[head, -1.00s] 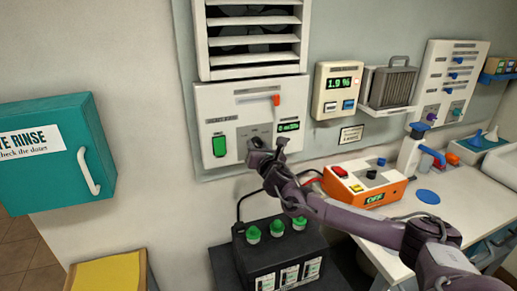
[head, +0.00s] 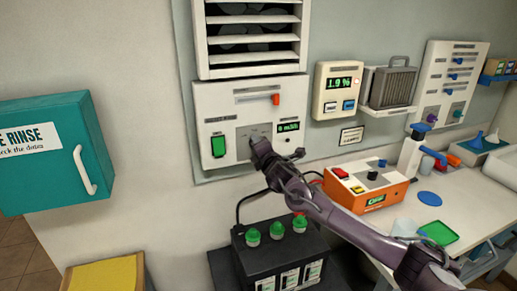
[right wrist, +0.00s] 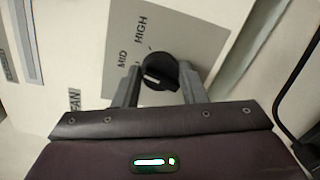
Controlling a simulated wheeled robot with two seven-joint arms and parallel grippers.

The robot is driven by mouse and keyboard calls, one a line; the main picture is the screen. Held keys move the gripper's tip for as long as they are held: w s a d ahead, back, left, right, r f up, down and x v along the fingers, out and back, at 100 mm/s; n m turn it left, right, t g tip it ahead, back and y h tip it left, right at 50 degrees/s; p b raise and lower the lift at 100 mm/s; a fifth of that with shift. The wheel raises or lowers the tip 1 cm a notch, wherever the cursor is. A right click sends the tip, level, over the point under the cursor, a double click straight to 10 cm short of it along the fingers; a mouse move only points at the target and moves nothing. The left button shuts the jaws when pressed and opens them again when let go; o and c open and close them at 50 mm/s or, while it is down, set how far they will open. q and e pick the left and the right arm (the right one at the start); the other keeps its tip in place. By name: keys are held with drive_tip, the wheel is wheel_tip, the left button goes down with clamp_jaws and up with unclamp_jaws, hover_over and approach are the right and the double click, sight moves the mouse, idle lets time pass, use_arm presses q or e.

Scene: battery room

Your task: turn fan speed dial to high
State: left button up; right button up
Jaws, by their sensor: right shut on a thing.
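The fan speed dial is a round black knob (right wrist: 157,72) on a grey plate marked MID and HIGH (right wrist: 150,35), shown in the right wrist view. A pale mark lies across its face; I cannot tell for sure which label it points to. My right gripper (right wrist: 157,85) is shut on the dial, one finger on each side. In the head view my right gripper (head: 256,146) is at the lower middle of the white fan panel (head: 225,97) and hides the dial. My left gripper is not in view.
The panel also has a green switch (head: 218,146), a red-orange lever (head: 276,99) and a small display (head: 288,127). A black battery (head: 275,262) with green caps stands below my right arm. An orange charger (head: 368,187) sits on the bench to the right.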

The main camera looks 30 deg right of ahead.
drive_tip(key=shift+m+y, duration=0.3)
drive_tip(key=shift+m, duration=3.1)
drive_tip(key=shift+d, duration=0.1)
drive_tip(key=o, duration=1)
drive_tip(key=shift+c, duration=0.2)
drive_tip(key=b+v, duration=0.2)
drive_tip(key=v, duration=0.5)
drive_tip(key=shift+s+b, duration=0.3)
drive_tip(key=shift+s, duration=0.1)
